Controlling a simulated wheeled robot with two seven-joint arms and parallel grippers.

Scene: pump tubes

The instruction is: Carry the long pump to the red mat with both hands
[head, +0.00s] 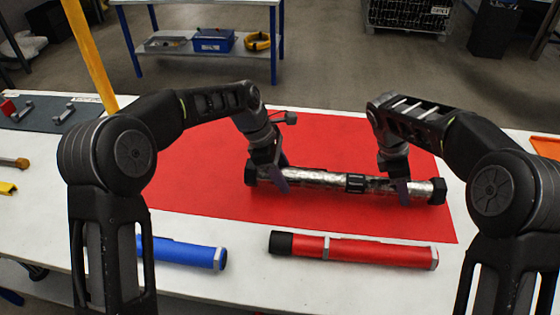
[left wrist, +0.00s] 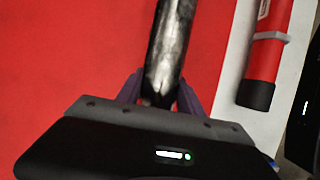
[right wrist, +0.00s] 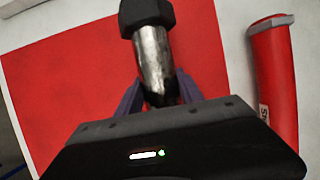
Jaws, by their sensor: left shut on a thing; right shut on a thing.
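The long pump (head: 325,181) is a silver tube with black end caps and a black middle band. It lies across the red mat (head: 200,190) in the head view, over its right part. My left gripper (head: 279,180) is shut on the pump near its left end. My right gripper (head: 402,190) is shut on it near its right end. The silver tube also shows between the fingers in the left wrist view (left wrist: 168,55) and the right wrist view (right wrist: 154,60). I cannot tell whether the pump touches the mat.
A red tube (head: 350,250) and a blue tube (head: 185,253) lie on the white table (head: 175,225) in front of the mat. A dark mat (head: 50,112) with small parts is at the left. A yellow post (head: 88,50) rises behind it. An orange item (head: 545,147) is at the right edge.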

